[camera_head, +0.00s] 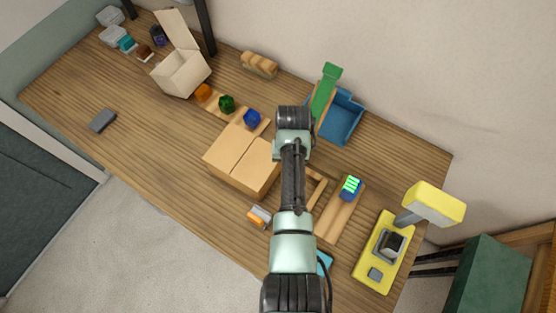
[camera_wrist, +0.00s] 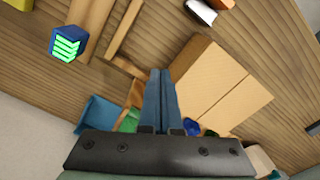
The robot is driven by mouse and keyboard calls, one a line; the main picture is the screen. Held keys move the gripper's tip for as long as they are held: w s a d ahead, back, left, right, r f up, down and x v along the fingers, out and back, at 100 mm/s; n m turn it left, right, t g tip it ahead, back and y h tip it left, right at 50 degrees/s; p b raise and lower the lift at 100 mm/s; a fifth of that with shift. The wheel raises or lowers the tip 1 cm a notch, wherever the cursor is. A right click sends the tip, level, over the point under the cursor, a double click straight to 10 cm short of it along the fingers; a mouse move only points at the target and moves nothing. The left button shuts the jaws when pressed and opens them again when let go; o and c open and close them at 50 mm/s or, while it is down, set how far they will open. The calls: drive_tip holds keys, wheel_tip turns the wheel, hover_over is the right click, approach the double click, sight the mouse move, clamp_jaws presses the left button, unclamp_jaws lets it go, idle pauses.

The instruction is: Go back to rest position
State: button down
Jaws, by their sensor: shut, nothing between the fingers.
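My gripper (camera_wrist: 160,76) shows in the wrist view with its two blue-grey fingers together and nothing between them. In the head view my arm reaches over the table, and the gripper's fingers are hidden beneath it. The flat closed cardboard box (camera_head: 228,150) lies just left of my arm. In the wrist view this box (camera_wrist: 215,85) is right of the fingers.
A blue tray (camera_head: 347,118) and an upright green piece (camera_head: 325,92) stand behind my arm. A blue block with green stripes (camera_head: 351,188) and a yellow stand (camera_head: 372,269) are at right. The wooden table (camera_head: 140,145) has free room at left.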

drive_tip(key=shift+w, duration=0.1)
drive_tip(key=w+a+r+t+b, duration=0.2)
drive_tip(key=w+r+t+b, duration=0.6)
drive_tip(key=w+r, duration=1)
wheel_tip(320, 180, up, 14)
drive_tip(key=s+t, duration=0.2)
drive_tip(key=t, duration=0.5)
drive_tip(key=s+a+r+t+b, duration=0.1)
drive_tip(key=s+r+t+b, duration=0.2)
drive_tip(key=r, duration=0.6)
drive_tip(key=s+a+r+t+b, duration=0.1)
drive_tip(key=s+r+t, duration=0.35)
drive_tip(key=r, duration=0.35)
drive_tip(key=s+r+t+b, duration=0.2)
drive_tip(key=s+r+t, duration=0.3)
drive_tip(key=s+r, duration=0.5)
drive_tip(key=s, duration=0.4)
drive_tip(key=shift+s+r+n, duration=0.2)
drive_tip(key=shift+r+n, duration=0.2)
